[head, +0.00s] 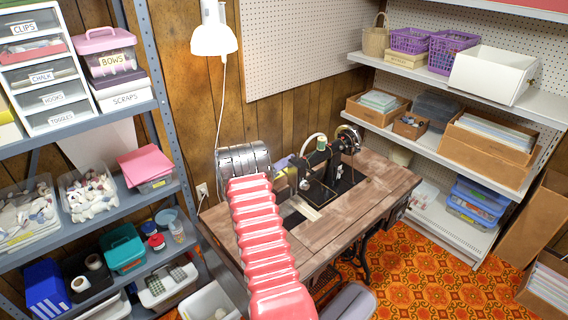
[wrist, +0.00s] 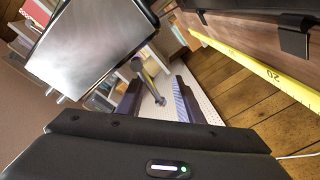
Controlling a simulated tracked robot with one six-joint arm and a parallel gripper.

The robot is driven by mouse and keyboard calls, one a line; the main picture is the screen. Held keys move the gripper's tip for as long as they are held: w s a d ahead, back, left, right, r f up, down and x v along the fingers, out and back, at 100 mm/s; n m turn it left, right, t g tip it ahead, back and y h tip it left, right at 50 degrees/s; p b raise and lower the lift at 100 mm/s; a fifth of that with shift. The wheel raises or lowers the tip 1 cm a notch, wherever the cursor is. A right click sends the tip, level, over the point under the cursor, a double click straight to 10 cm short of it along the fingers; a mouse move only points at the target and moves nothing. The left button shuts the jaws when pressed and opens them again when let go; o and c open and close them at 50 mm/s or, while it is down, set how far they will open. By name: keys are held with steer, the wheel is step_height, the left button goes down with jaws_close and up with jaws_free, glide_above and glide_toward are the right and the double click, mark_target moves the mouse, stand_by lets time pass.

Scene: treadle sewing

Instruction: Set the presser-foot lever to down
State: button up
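The black sewing machine (head: 325,165) stands on a wooden treadle table (head: 375,190) in the head view. My arm reaches to its left side; the arm's end hides my gripper there. In the wrist view my gripper (wrist: 158,82) is open, its two dark fingers apart. A grey metal bar with a rounded end, which looks like the presser-foot lever (wrist: 150,72), shows in the gap between the fingers. I see no clear contact, and its distance from the fingers is hard to judge. A shiny grey panel (wrist: 92,45), perhaps part of the machine, fills the upper left. The lever's setting cannot be told.
In the wrist view a yellow measuring tape (wrist: 255,72) runs along the right. Blue shelving (head: 110,215) with bins stands at the left in the head view, white shelves (head: 445,150) at the right. Patterned orange floor (head: 405,270) is open at the lower right.

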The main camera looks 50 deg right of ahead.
steer(key=shift+c, duration=0.2)
jaws_close()
steer(key=shift+a+f, duration=0.1)
